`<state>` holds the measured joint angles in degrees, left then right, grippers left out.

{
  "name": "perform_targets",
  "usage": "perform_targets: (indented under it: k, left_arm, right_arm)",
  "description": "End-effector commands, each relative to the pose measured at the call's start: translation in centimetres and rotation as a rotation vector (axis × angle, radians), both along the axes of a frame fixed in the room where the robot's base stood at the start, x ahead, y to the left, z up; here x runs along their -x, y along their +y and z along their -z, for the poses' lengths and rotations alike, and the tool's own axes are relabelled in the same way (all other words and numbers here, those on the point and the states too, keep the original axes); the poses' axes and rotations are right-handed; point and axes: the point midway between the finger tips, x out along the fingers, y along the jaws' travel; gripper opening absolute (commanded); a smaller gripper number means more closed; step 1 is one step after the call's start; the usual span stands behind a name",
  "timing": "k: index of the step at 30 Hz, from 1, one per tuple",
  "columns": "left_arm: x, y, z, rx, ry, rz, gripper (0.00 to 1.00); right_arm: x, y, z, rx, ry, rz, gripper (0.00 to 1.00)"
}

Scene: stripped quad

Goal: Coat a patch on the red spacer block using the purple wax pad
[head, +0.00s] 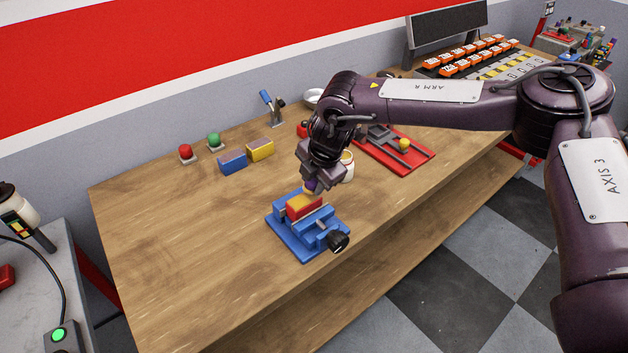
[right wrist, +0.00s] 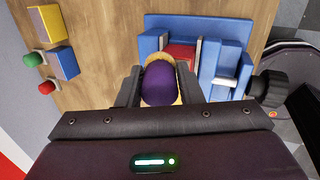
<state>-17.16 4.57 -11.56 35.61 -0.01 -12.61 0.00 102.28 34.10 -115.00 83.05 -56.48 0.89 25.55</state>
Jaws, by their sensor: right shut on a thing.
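The red spacer block (head: 304,209) is clamped in a blue vise (head: 290,240) on the wooden bench. Its top looks yellow-orange in the head view, and part of the block shows red in the right wrist view (right wrist: 182,52). My right gripper (head: 314,182) is shut on the purple wax pad (right wrist: 160,84), which points down at the block's top. The pad's lower end is at or just above the block; I cannot tell whether they touch. Yellow shows around the pad in the wrist view. My left gripper is in neither view.
Blue (head: 233,162) and yellow (head: 260,150) blocks and red (head: 186,152) and green (head: 214,140) buttons lie behind the vise. A pale cup (head: 347,166) stands close to the gripper, with a red tray (head: 410,160) beyond it. The bench's left part is clear.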

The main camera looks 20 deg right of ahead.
Motion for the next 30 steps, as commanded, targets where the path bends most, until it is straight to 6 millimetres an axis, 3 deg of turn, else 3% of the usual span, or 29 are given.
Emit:
perform_targets:
  k: [3,19,30]
  left_arm:
    - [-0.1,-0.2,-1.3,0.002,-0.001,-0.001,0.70]
    - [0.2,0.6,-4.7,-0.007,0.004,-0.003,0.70]
    - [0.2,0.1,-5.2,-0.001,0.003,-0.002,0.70]
  right_arm:
    - [-0.2,0.2,-2.6,0.000,-0.003,-0.003,0.10]
    - [-0.9,0.7,-7.1,0.000,0.000,-0.013,0.10]
    - [-1.0,0.8,-8.1,0.000,-0.002,-0.015,0.10]
